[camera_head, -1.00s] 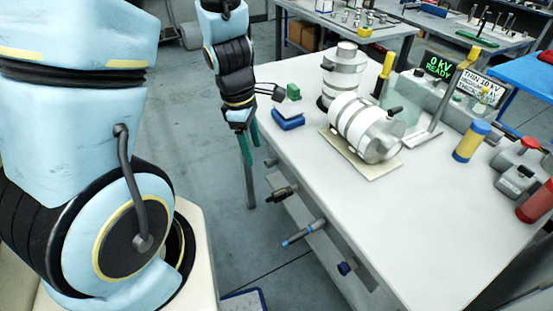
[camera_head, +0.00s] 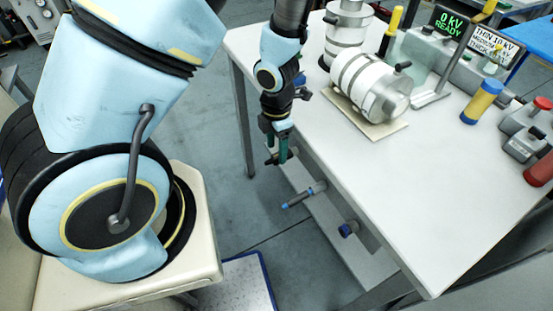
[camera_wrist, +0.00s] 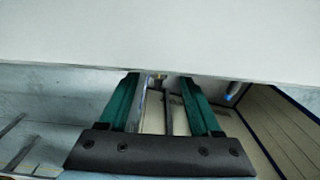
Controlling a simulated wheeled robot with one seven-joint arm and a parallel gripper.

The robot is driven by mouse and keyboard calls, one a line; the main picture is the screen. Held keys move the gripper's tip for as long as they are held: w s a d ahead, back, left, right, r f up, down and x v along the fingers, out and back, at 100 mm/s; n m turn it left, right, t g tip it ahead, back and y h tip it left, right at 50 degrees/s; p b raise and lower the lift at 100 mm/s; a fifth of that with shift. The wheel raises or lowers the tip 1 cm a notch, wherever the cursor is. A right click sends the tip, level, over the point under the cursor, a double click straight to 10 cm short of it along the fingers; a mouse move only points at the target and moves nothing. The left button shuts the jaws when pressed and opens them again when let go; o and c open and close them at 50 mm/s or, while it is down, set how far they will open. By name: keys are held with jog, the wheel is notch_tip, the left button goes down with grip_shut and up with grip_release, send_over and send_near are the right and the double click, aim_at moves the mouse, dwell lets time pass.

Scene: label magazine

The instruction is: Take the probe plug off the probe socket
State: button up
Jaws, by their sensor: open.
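Several plug-like parts stick out from the table's front side. A grey one with a blue ring (camera_head: 303,195) and a short dark blue one (camera_head: 347,229) show clearly in the head view; I cannot tell which part is the probe plug. My gripper (camera_head: 279,155) points down at the table's left front edge, left of the blue-ringed part. In the wrist view my gripper (camera_wrist: 163,78) has its green fingers apart, with a small brass-coloured part (camera_wrist: 160,77) between the tips just under the edge. Whether the fingers touch it cannot be told. The blue-ringed part (camera_wrist: 232,92) is right of the fingers.
The white tabletop (camera_head: 420,200) is bare at the front. A white banded cylinder (camera_head: 365,85) lies on a board, with an upright one behind. A display (camera_head: 449,24) reads "0 KV READY". A blue-and-yellow cylinder (camera_head: 482,102) stands at the right.

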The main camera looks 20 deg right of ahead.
aim_at(269, 161)
jog(key=shift+f+b, duration=0.4)
jog(key=shift+f, duration=1.2)
grip_shut()
jog(key=shift+a, duration=0.1)
jog(key=shift+s+a+f+b, duration=0.1)
jog(key=shift+s+a+b, duration=0.1)
jog(key=shift+a+b, duration=0.95)
jog(key=shift+s+a+b, duration=0.25)
jog(key=shift+a+b, duration=0.85)
jog(key=shift+b, duration=0.1)
